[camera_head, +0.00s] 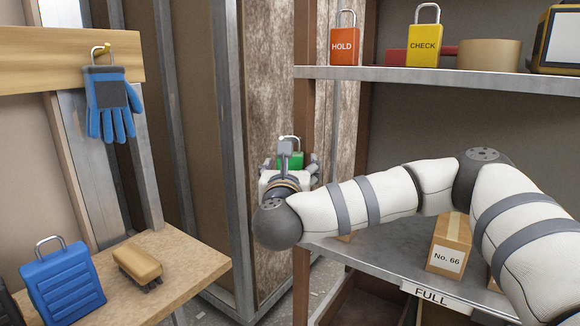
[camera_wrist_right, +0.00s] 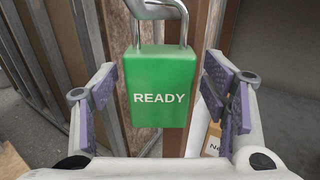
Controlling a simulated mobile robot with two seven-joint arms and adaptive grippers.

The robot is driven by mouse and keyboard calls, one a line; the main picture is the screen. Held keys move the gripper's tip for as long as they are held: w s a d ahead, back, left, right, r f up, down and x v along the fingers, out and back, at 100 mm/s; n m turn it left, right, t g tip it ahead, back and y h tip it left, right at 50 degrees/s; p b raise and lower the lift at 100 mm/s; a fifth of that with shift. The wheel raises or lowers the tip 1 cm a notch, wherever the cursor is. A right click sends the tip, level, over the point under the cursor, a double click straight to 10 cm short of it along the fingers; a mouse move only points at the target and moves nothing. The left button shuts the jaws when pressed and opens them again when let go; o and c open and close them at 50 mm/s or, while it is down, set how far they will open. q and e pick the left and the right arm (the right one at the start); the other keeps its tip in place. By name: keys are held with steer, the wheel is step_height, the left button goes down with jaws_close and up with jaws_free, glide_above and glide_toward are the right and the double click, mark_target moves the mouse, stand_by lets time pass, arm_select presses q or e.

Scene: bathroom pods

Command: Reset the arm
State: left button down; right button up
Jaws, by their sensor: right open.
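My right arm reaches in from the right in the head view, and its gripper (camera_head: 290,172) is in front of the wooden post at the middle. A green padlock-shaped tag marked READY (camera_wrist_right: 160,88) shows between the two spread fingers of the right gripper (camera_wrist_right: 160,95) in the right wrist view. There are visible gaps between the tag and both finger pads. The green tag (camera_head: 291,160) is partly hidden behind the gripper in the head view. Its metal shackle is at the top; what it hangs on is unclear. My left gripper is out of view.
An upper shelf (camera_head: 400,75) holds an orange HOLD tag (camera_head: 344,46) and a yellow CHECK tag (camera_head: 423,46). A lower shelf holds a No. 66 box (camera_head: 449,243). At left are a hanging blue glove (camera_head: 110,105), a blue padlock (camera_head: 63,284) and a brush (camera_head: 137,263) on a wooden bench.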

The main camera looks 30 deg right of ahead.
steer(key=v, duration=0.7)
steer(key=s+a+f+n+y, duration=0.2)
steer(key=a+f+n+y, duration=0.7)
steer(key=a+f+n, duration=0.65)
steer(key=s+a+f+n+g+y, duration=0.2)
steer(key=s+f+n, duration=0.3)
steer(key=f+n, duration=0.15)
steer(key=s+a+f+n+g+y, duration=0.1)
steer(key=s+f+n+g+y, duration=0.15)
steer(key=s+f+n, duration=0.4)
steer(key=s+d+f+n+g, duration=0.2)
steer(key=s+f+n+g, duration=0.4)
steer(key=s+f, duration=0.45)
steer(key=s+d+f+n+g+h, duration=0.1)
steer(key=s+d+n+g, duration=0.1)
steer(key=s+d+n, duration=0.2)
steer(key=s+d+f+n+g+h, duration=0.1)
steer(key=s+d+n+g, duration=0.2)
steer(key=s, duration=0.7)
steer(key=shift+s+d+n+h, duration=0.15)
steer(key=shift+d+n+h, duration=0.2)
steer(key=shift+d+n, duration=0.55)
